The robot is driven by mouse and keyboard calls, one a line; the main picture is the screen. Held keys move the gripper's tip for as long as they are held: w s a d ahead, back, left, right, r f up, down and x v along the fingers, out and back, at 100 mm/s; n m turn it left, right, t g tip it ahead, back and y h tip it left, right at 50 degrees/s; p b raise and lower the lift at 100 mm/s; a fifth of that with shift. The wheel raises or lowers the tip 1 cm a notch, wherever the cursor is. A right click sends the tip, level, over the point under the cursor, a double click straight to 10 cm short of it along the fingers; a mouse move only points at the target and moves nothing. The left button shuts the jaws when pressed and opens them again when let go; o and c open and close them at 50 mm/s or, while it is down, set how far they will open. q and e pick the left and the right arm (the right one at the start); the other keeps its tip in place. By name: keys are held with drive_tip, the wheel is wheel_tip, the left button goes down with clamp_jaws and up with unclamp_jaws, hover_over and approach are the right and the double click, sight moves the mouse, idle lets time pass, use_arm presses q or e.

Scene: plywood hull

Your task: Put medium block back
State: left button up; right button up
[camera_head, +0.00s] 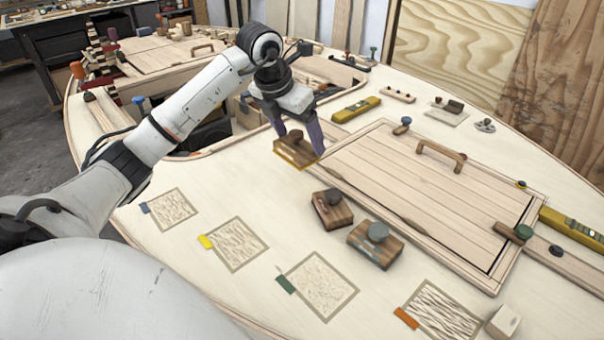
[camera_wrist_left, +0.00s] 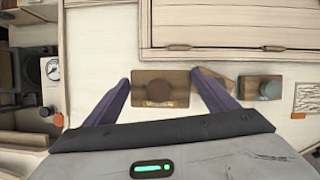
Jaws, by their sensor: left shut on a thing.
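My left gripper (camera_head: 301,138) is shut on a brown wooden block with a round knob (camera_head: 288,155) and a yellow strip along its lower edge. In the left wrist view the same block (camera_wrist_left: 146,86) sits between the two purple fingers. I cannot tell whether it touches the deck. A darker knobbed block (camera_head: 335,213) and a block with a grey knob (camera_head: 370,250) rest on the deck to its right. Several framed sanding patches lie in front, with blue, yellow (camera_head: 206,242), green and orange tabs. My right gripper is not in view.
A planked hatch panel (camera_head: 410,180) with a wooden handle lies right of the held block. A yellow level (camera_head: 356,110) is behind it. An open compartment (camera_head: 210,135) lies beyond my left arm. The deck between the blocks and patches is clear.

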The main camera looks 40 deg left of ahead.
sight(288, 149)
use_arm(q)
wheel_tip(288, 149, down, 10)
drive_tip(key=shift+a+r, duration=0.15)
drive_tip(key=shift+r, duration=0.05)
drive_tip(key=shift+f, duration=0.1)
drive_tip(key=o, duration=0.7)
drive_tip(key=shift+s+f, duration=0.1)
drive_tip(key=shift+o, duration=0.6)
drive_tip(key=shift+r, duration=0.35)
drive_tip(key=v, duration=1.1)
drive_tip(key=shift+s+r, duration=0.15)
drive_tip(key=shift+r, duration=0.2)
